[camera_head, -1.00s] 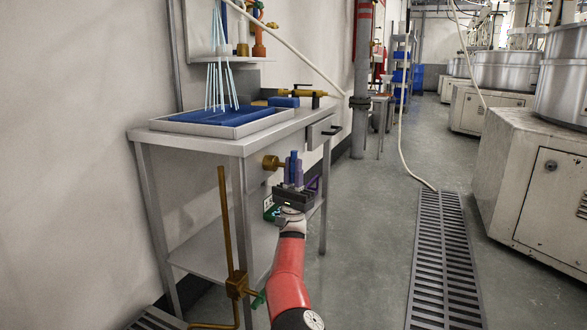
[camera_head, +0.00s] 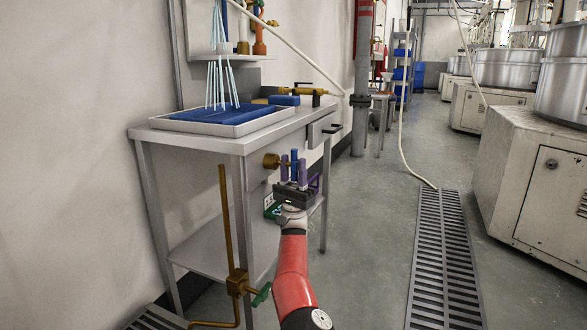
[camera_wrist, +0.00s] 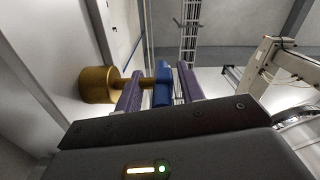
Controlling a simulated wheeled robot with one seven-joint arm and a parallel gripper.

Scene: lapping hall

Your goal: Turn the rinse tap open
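A brass tap (camera_head: 271,161) sticks out from the bench's right end, with an upright blue handle (camera_head: 294,158). In the wrist view, the round brass body (camera_wrist: 97,85) is at left and its stem runs to the blue handle (camera_wrist: 162,85). My gripper (camera_head: 293,164) is at the handle, its two purple fingers (camera_wrist: 158,84) on either side of it. A gap shows between the left finger and the handle; the right finger is very close, and I cannot tell whether it touches. The fingers stand apart, not closed on the handle.
A steel bench (camera_head: 240,146) bears a white tray (camera_head: 160,124) with a blue mat. Below, a brass pipe carries a valve with a green handle (camera_head: 262,294), close left of my arm. A hose (camera_head: 402,150) hangs at right. The floor by the drain grating (camera_head: 445,250) is clear.

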